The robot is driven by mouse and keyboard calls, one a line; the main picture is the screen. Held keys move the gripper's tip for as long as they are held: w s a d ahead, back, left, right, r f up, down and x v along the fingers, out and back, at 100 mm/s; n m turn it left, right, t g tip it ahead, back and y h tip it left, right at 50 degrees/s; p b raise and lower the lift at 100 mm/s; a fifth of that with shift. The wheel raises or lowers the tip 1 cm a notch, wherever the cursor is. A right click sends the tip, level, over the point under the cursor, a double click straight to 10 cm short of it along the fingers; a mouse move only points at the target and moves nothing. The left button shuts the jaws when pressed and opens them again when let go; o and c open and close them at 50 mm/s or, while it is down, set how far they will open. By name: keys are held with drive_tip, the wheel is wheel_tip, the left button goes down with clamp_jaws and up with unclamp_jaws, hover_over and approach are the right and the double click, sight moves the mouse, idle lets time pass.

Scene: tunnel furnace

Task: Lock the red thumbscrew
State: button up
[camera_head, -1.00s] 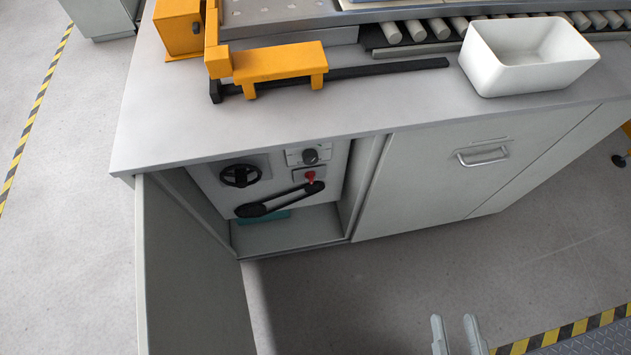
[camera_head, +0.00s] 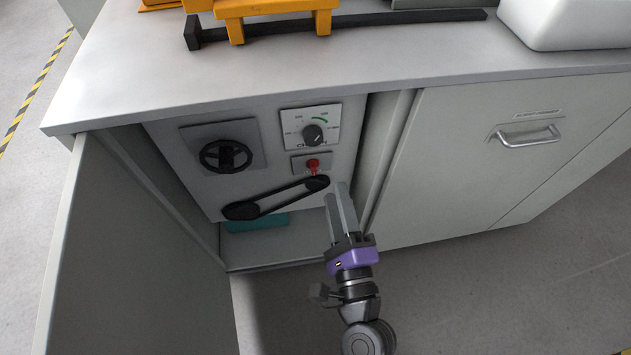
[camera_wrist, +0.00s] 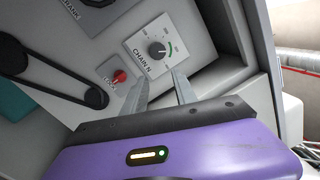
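The red thumbscrew (camera_head: 313,165) sits on a small plate on the panel inside the open cabinet, below the dial plate and above the right end of the black belt loop. It also shows in the wrist view (camera_wrist: 119,77), beside the left finger's tip. My gripper (camera_head: 338,188) is in front of the cabinet opening, a little below and right of the thumbscrew in the head view. In the wrist view (camera_wrist: 159,80) its two fingers are apart with nothing between them. The fingers appear clear of the thumbscrew.
A dial (camera_head: 313,135) is above the thumbscrew, and a black handwheel (camera_head: 226,156) is to the left. The black belt loop (camera_head: 275,198) runs below. The open cabinet door (camera_head: 120,260) stands at left. A closed door with a handle (camera_head: 527,136) is at right.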

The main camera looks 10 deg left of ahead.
sight(314, 167)
drive_tip(key=shift+w+a+f+m+g+h+b, duration=0.15)
drive_tip(key=shift+w+a+f+m, duration=0.95)
drive_tip(key=shift+w+m, duration=1.1)
drive_tip(key=shift+w+a+f+m+g+h+b, duration=0.2)
drive_tip(key=shift+w+a+f+m, duration=0.6)
drive_tip(key=shift+w+f+m, duration=1.25)
drive_tip(key=shift+w+a+f+m+g+y+b, duration=0.2)
drive_tip(key=shift+w+a+f+m, duration=0.6)
drive_tip(key=shift+w+m, duration=1.5)
drive_tip(key=shift+s+a+r+m, duration=0.15)
drive_tip(key=shift+s+r+m, duration=0.05)
drive_tip(key=shift+s+m, duration=0.3)
drive_tip(key=shift+c, duration=0.2)
clamp_jaws()
